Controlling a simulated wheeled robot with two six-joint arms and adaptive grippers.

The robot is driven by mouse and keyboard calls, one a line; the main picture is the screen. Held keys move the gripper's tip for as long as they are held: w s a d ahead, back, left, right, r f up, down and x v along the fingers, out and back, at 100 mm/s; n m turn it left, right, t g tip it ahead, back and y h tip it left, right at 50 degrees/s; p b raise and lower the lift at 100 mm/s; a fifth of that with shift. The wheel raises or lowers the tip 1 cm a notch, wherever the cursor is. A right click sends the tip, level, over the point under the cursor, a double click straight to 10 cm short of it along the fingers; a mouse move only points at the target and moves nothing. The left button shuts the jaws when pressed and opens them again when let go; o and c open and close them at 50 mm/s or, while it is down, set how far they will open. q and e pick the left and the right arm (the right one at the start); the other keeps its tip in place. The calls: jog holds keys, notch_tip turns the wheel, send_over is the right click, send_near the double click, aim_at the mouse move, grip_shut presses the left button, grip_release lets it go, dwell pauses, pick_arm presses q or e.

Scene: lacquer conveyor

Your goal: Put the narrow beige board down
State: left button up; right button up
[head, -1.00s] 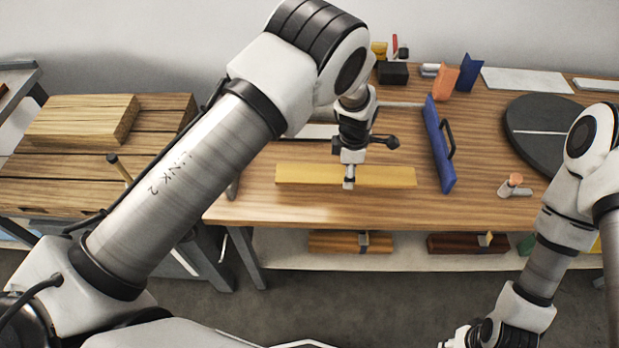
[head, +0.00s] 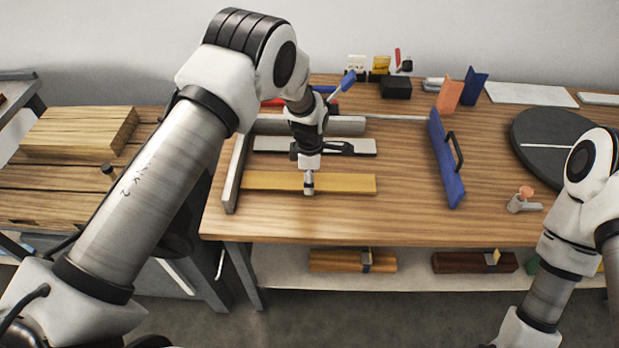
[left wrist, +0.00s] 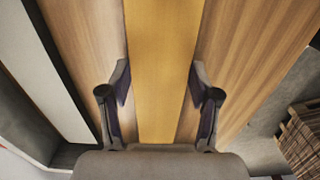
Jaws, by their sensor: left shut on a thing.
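The narrow beige board (head: 348,184), yellowish in tone, lies level across the front left of the workbench, its left end close to a grey upright strip. My left gripper (head: 309,190) comes down on it from above near its middle and is shut on it. In the left wrist view, the board (left wrist: 163,50) runs between the two fingers of my left gripper (left wrist: 160,85), one finger at each long edge. I cannot tell whether the board touches the bench top or hangs just above it. My right gripper is outside the picture.
A grey L-shaped fence (head: 232,180) bounds the bench's left side and back. A pale board (head: 362,147) lies behind the beige one. A blue bar with a handle (head: 440,160) stands to the right, then a dark round disc (head: 545,125). Bench space between board and blue bar is clear.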

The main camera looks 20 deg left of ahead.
pick_arm(q)
jog(key=o, duration=1.3)
jog(key=shift+o, duration=0.4)
jog(key=shift+d, duration=0.1)
jog(key=shift+r, duration=0.25)
notch_tip(320, 180, up, 12)
jog(key=b, duration=0.2)
jog(key=shift+f, duration=0.15)
